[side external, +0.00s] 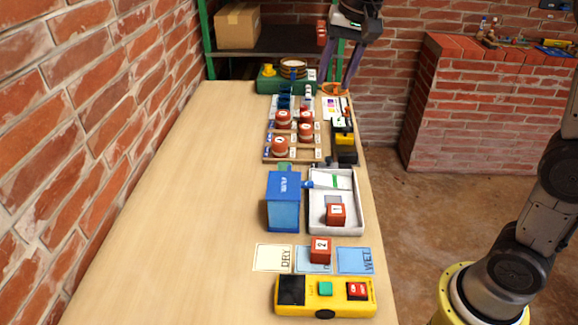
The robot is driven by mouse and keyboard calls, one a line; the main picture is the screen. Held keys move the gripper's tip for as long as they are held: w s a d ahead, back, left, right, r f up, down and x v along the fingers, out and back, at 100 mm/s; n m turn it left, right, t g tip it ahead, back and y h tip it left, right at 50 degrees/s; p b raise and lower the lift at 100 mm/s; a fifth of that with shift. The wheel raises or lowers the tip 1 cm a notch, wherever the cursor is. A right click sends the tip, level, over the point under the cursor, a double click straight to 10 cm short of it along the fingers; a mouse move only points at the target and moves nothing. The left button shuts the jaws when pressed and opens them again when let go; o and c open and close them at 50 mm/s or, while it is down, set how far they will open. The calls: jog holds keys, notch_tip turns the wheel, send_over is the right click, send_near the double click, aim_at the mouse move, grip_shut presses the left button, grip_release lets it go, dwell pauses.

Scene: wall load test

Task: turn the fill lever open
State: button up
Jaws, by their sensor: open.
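A blue box (284,203) with white lettering stands on the bench, left of a white tray (316,224). A small blue part (308,184) sticks out from the box's right side over the tray edge; it may be the fill lever or a spout, and I cannot tell which. The green strip (334,181) beside it is too small to make out. My gripper (343,86) is open at the far end of the bench, fingers pointing down, well behind the blue box. It appears empty, close to a small orange item (334,90).
A red brick-like block (336,215) sits in the tray; another (320,250) stands on cards in front. A yellow device (325,296) lies nearest. Behind are a rack with several red-brown pots (278,147) and a green case (270,86). The bench's left side is clear.

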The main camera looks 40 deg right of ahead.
jog(key=w+f+g, duration=0.2)
jog(key=w+f, duration=0.5)
jog(key=w, duration=0.2)
jog(key=g, duration=0.1)
send_over(289, 166)
jog(key=s+a, duration=0.1)
notch_tip(289, 166, down, 8)
jog(key=shift+m, duration=0.3)
notch_tip(289, 166, down, 14)
jog(key=shift+s+f, duration=0.15)
grip_shut()
